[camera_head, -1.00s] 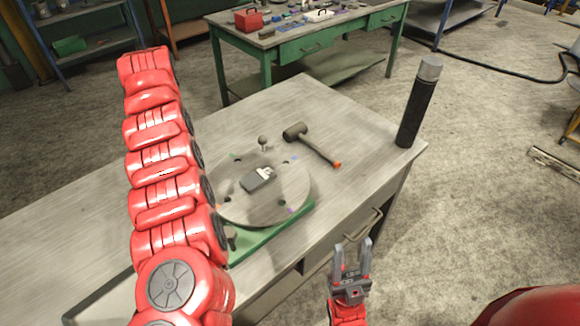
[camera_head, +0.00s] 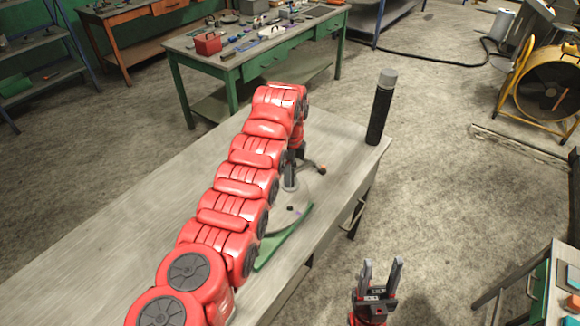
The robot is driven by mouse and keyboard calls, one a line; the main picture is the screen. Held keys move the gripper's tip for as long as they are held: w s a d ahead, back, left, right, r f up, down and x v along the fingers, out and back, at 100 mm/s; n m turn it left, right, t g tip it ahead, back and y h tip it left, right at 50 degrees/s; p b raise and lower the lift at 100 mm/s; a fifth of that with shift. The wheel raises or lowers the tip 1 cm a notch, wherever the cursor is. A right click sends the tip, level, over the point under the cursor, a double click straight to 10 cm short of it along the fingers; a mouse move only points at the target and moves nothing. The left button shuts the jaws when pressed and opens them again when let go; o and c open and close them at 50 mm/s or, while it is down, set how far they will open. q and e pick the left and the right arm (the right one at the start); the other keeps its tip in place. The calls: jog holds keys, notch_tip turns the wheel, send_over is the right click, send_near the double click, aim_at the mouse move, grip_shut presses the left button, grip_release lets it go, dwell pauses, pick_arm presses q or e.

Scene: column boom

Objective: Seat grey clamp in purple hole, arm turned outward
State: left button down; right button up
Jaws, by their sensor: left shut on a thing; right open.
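My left arm reaches across the bench, and its gripper (camera_head: 291,160) points down over the round grey plate (camera_head: 273,222). It is shut on a small grey piece (camera_head: 290,181), apparently the grey clamp. The arm hides most of the gripper and the way the clamp's arm points. I cannot tell whether the piece touches the plate. A small dark purple mark (camera_head: 291,209) shows on the plate just below the held piece; the hole itself is not clear. My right gripper (camera_head: 381,272) is open and empty, in front of the bench's right side.
The plate sits on a green base (camera_head: 284,240) near the bench's front edge. A black post with a grey top (camera_head: 381,108) stands at the bench's right corner. The bench's left part (camera_head: 100,245) is clear.

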aim_at(290, 190)
pick_arm(q)
jog(key=shift+s+f, duration=0.1)
jog(key=shift+f, duration=0.7)
notch_tip(290, 190, down, 5)
jog(key=shift+b, duration=1.05)
jog(key=shift+r, duration=0.2)
jog(key=shift+f, duration=0.1)
jog(key=shift+f, duration=0.25)
jog(key=shift+f+b, duration=0.45)
jog(key=shift+b, duration=0.1)
